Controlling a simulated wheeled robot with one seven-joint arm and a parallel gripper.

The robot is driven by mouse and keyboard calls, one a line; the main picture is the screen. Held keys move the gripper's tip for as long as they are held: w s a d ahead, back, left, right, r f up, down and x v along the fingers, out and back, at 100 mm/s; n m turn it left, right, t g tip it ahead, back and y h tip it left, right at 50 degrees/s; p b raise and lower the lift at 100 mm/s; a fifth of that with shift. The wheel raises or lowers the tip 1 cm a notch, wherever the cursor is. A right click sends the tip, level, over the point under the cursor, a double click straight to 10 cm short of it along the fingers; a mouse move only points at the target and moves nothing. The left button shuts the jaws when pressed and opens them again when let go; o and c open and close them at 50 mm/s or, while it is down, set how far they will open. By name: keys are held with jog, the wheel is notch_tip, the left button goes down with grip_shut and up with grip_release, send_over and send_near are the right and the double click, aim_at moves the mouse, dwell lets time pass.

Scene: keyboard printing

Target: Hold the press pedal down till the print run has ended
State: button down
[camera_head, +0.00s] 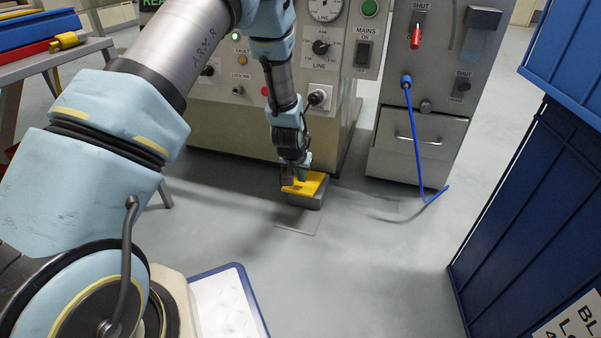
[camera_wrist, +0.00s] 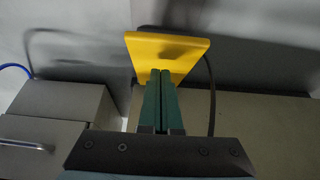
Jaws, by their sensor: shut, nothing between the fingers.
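The press pedal is a yellow plate (camera_head: 316,184) on a grey base (camera_head: 308,200), on the floor in front of the machine. My gripper (camera_head: 300,178) points down at the pedal's upper face in the head view. In the wrist view the yellow plate (camera_wrist: 168,55) lies just beyond the shut green fingertips (camera_wrist: 161,75). The fingers are together with nothing between them. The tips overlap the plate's near edge in the picture; I cannot tell for sure whether they touch it or how far it is pressed.
The machine's control panel (camera_head: 320,75) rises behind the pedal. A grey cabinet (camera_head: 422,130) with a blue hose (camera_head: 415,150) stands to the right. A white tray with a blue rim (camera_head: 240,270) is at the front.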

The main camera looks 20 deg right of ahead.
jog(key=shift+s+a+f+b, duration=0.1)
jog(key=shift+s+f+b, duration=0.05)
jog(key=shift+f, duration=0.25)
jog(key=shift+s+a+f+b, duration=0.1)
jog(key=shift+f+b, duration=0.05)
jog(key=shift+f, duration=0.25)
